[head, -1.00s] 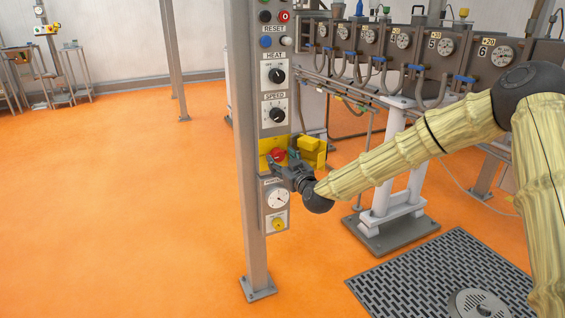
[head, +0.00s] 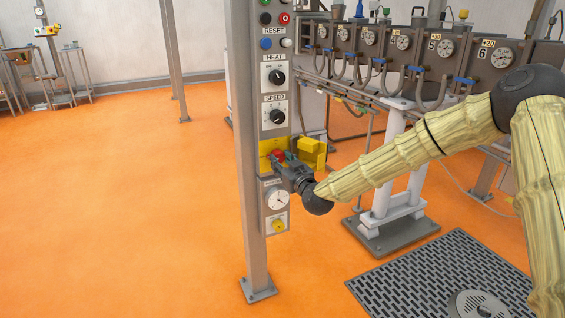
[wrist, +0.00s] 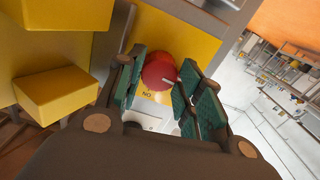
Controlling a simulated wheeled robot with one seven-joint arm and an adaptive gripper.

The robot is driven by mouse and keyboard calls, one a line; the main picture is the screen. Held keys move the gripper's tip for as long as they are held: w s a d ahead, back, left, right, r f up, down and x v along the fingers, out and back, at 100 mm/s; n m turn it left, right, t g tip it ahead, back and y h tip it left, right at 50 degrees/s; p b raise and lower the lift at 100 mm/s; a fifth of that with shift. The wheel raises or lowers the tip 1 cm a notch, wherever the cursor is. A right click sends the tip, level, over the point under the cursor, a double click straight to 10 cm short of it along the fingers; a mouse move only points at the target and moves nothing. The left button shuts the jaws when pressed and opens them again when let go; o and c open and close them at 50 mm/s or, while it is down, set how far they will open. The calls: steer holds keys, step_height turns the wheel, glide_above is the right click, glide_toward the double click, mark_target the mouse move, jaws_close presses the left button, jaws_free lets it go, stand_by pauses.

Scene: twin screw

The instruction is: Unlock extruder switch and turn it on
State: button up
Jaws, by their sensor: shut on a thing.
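The extruder switch shows as a red round knob (head: 279,154) on a yellow plate (head: 264,147) on the control post. In the wrist view the red knob (wrist: 160,72) sits between the green finger pads, in front of the yellow plate. My gripper (head: 283,158) reaches the knob from the front right. My gripper (wrist: 163,80) is shut on the knob in the wrist view. A yellow block-like cover (head: 312,150) stands out to the right of the knob, and it fills the left of the wrist view (wrist: 55,95). The fingers hide part of the knob.
Heat (head: 278,76) and speed (head: 277,116) dials are above the switch. A round gauge (head: 278,199) and a yellow button (head: 278,225) are below it. The extruder machine (head: 440,50) stands behind to the right. The orange floor at the left is open.

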steer(key=m, duration=0.4)
steer(key=shift+p, duration=0.35)
steer(key=m, duration=0.4)
steer(key=shift+m, duration=0.4)
steer(key=m, duration=0.3)
steer(key=shift+m, duration=0.3)
steer(key=shift+r+m+b, duration=0.1)
steer(key=shift+m+b, duration=0.5)
steer(key=shift+m, duration=1.6)
steer(key=o, duration=1)
steer(key=shift+s, duration=0.15)
